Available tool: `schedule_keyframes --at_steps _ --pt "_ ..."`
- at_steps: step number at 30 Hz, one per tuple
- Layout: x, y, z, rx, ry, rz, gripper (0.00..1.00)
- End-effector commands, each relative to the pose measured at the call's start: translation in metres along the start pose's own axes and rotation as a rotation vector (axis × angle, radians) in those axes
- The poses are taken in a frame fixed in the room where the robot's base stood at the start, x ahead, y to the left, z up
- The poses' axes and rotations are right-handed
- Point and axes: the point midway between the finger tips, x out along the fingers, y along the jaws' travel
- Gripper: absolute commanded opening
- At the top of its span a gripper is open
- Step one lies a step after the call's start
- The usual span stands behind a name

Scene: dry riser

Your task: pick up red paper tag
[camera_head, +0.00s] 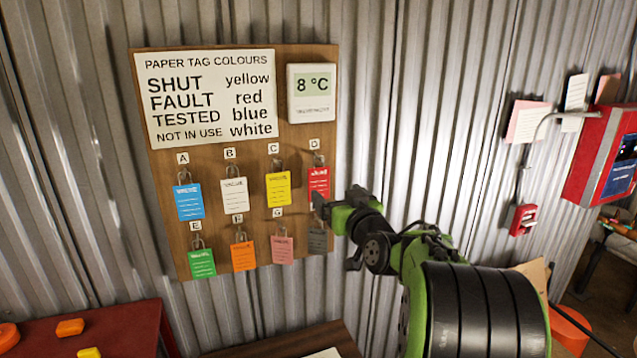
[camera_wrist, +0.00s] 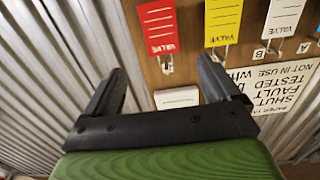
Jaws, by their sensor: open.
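The red paper tag (camera_head: 318,180) hangs on a hook under the letter D, at the right end of the upper row on a wooden board. In the wrist view, which shows the board upside down, the red tag (camera_wrist: 159,24) is at the top centre, beyond the open fingers. My gripper (camera_head: 322,208) is open and empty, at the tag's lower right in the head view, covering part of its lower edge. In the wrist view my gripper (camera_wrist: 160,70) has its two dark fingers apart with nothing held between them. I cannot tell the exact gap to the tag.
Blue (camera_head: 188,202), white (camera_head: 234,195) and yellow (camera_head: 278,189) tags hang left of the red one. Green, orange, pink and dark grey (camera_head: 317,241) tags hang below. A temperature display (camera_head: 312,93) sits above. A red table (camera_head: 110,330) stands at lower left.

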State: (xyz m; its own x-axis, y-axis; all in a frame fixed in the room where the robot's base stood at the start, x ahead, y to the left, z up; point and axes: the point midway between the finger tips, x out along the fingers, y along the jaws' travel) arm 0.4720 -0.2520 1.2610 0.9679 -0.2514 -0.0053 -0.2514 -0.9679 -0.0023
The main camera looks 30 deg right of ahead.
Motion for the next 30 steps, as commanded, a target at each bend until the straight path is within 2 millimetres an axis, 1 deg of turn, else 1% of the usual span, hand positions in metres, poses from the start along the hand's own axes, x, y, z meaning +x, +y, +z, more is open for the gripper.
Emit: schedule_keyframes --at_steps 1,3,6,8,10,15,18,24,29,30 --pt "0.014 -0.001 -0.003 -0.001 -0.001 -0.004 0.89" --pt "0.029 -0.001 -0.003 0.001 -0.001 -0.003 0.89" --pt "0.044 -0.001 -0.002 -0.001 -0.002 -0.002 0.89" --pt "0.05 -0.001 -0.002 0.0 -0.001 -0.002 0.89" --pt "0.06 -0.001 -0.003 0.0 -0.001 -0.002 0.89" --pt "0.092 -0.001 -0.006 0.0 -0.002 -0.002 0.89" --pt "0.101 0.0 -0.005 0.0 -0.002 0.001 0.89" --pt "0.101 0.0 -0.004 0.0 -0.002 0.001 0.89" --pt "0.101 0.0 -0.004 0.0 -0.002 0.001 0.65" --pt "0.101 0.0 -0.004 0.0 -0.002 0.001 0.59"
